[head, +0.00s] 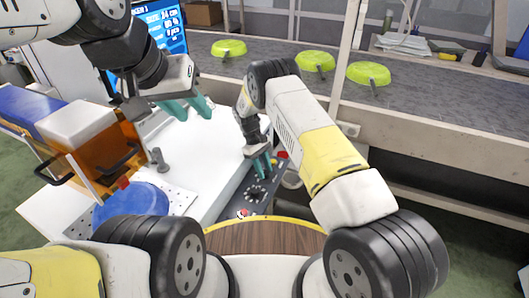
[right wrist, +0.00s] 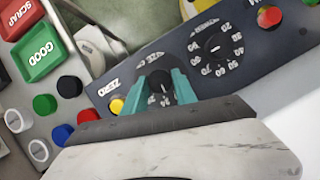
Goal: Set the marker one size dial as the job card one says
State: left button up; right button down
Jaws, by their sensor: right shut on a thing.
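The dark control panel (head: 241,206) lies at the front edge of the white bench. In the right wrist view the panel (right wrist: 105,88) carries two black dials with white scales. My right gripper (head: 262,166) points down at it. The right wrist view shows its teal fingers (right wrist: 161,84) shut on the near dial's black knob (right wrist: 159,98), beside the yellow ZERO button (right wrist: 117,106). The fingers partly hide its scale. The other dial (right wrist: 214,45) is free. The screen (head: 168,24) shows white text, including "24 cm", partly hidden by my left arm. My left gripper (head: 190,107) is open and empty above the bench.
Green pans (head: 315,60) lie on the grey conveyor (head: 425,108) behind a rail. A blue disc (head: 130,208) and an orange machine (head: 105,150) stand left.

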jog(key=shift+w+m+g+y, duration=0.15)
jog(key=shift+m+g+y, duration=0.25)
jog(key=shift+m, duration=1.1)
jog(key=c, duration=1)
grip_release()
jog(key=v, duration=0.7)
jog(key=shift+r, duration=0.45)
jog(key=shift+w+r, duration=0.1)
